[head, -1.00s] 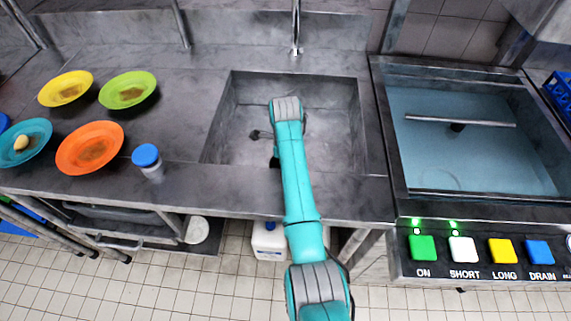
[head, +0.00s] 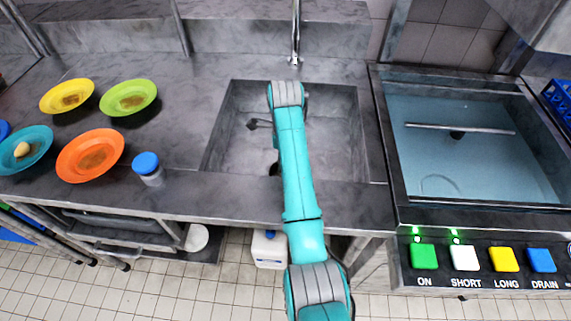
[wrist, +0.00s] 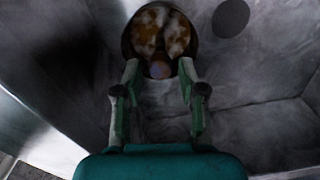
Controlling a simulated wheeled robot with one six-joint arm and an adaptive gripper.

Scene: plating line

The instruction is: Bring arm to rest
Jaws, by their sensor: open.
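My teal arm reaches over the sink basin (head: 335,150) in the head view, and its gripper is mostly hidden behind the arm there. In the wrist view my gripper (wrist: 159,74) is open, with its two fingers apart. Just beyond the fingertips is a round, dark-rimmed thing (wrist: 160,32) with brown and white patches; I cannot tell what it is. No contact between it and the fingers can be made out.
Yellow (head: 52,105), green (head: 114,105), orange (head: 68,168) and teal (head: 40,150) plates lie on the left counter. A water-filled tank (head: 470,170) with buttons is at right. A faucet (head: 296,40) rises behind the sink.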

